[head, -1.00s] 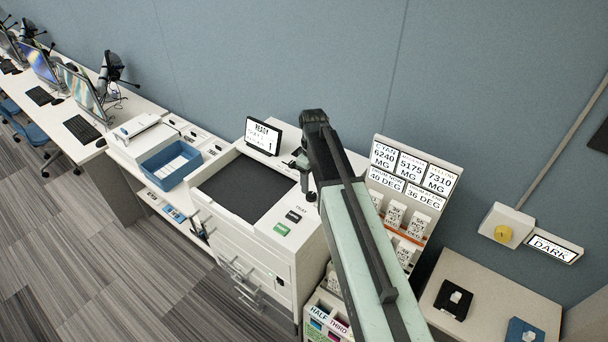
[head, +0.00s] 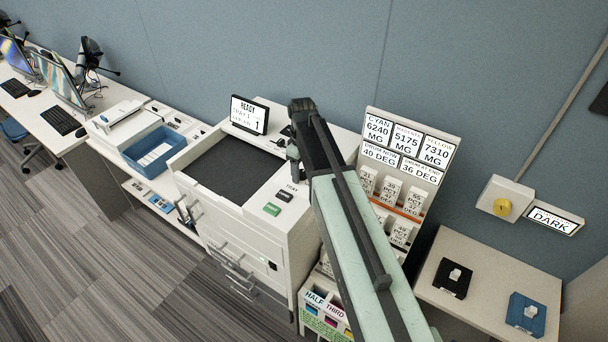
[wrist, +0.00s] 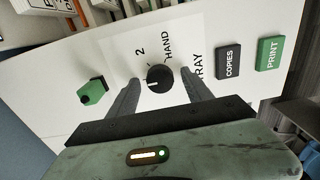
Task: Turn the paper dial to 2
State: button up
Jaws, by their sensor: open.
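The paper dial (wrist: 160,78) is a round black knob on the printer's white top panel, with a short light mark on its face. Labels around it read 2, HAND and TRAY; another is partly hidden. My gripper (wrist: 160,90) is open in the wrist view, one dark finger on each side of the knob. I cannot tell whether either finger touches it. In the head view my gripper (head: 296,172) is over the panel's right part and hides the dial. The printer screen (head: 248,114) shows READY, with a smaller line that seems to name a tray.
A black COPIES button (wrist: 228,61) and green PRINT button (wrist: 269,53) sit right of the dial in the wrist view. A green block with a black knob (wrist: 92,92) is at left. A sign rack (head: 410,160) stands right of the printer (head: 235,225).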

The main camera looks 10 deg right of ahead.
jog(key=shift+r, duration=0.1)
grip_shut()
jog(key=shift+d, duration=0.2)
jog(key=shift+a, duration=0.15)
jog(key=m, duration=1.1)
jog(key=shift+m, duration=0.3)
dwell(0.3)
